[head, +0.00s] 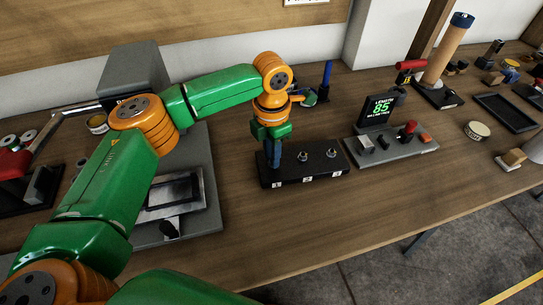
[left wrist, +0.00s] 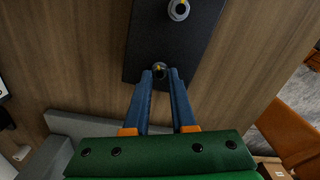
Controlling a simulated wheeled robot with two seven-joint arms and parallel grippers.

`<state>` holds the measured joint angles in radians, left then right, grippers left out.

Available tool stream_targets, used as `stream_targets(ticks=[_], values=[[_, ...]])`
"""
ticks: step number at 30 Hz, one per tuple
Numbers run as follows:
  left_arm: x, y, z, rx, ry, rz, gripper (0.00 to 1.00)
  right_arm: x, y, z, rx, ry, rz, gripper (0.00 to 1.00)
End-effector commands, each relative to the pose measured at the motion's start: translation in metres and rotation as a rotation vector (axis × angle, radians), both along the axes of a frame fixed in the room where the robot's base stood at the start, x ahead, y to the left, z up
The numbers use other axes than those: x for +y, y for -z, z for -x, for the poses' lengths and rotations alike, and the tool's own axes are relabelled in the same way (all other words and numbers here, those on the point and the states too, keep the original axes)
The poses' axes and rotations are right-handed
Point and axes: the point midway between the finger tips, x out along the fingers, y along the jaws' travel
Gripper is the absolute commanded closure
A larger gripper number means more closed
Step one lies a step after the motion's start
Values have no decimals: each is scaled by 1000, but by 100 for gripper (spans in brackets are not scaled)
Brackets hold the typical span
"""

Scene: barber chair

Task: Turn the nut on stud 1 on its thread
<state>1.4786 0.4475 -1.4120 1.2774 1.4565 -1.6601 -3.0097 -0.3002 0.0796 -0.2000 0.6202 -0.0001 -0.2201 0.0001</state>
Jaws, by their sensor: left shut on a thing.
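The black stud block (head: 320,171) lies on the wooden bench, with labels 1, 2 and 3 along its front edge. My left gripper (head: 274,163) points down at the left end of the block, above label 1, and hides stud 1 in the head view. In the left wrist view its two blue fingers (left wrist: 160,74) close around the nut on stud 1 (left wrist: 160,69), where a small yellow mark shows. Stud 2 with its nut (left wrist: 179,9) stands clear of the fingers. Stud 3 (head: 331,154) shows at the block's right end.
A grey fixture (head: 395,148) with a display reading 85 stands right of the block. A grey machine base (head: 200,215) lies to the left under my arm. A blue upright marker-like thing (head: 327,75) stands behind the block. The bench in front of the block is clear.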

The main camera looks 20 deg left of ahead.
Motion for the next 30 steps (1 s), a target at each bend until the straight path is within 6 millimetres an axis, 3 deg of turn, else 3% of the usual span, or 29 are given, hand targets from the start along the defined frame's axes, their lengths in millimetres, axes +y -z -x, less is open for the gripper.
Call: stream_targets(ticks=[11,12,15,24,28,30], values=[[0,0,0,1,1,1,100,0,0,0,0,0,0,50],[0,0,0,1,1,1,71,0,0,0,0,0,0,50],[0,0,0,0,0,0,46,0,0,0,0,0,0,50],[0,-3,0,-1,0,1,46,0,0,0,0,0,0,50],[-1,-27,-1,-5,0,2,46,0,-1,0,0,0,0,50],[0,-49,-1,-3,0,-1,46,0,-16,0,0,0,0,50]])
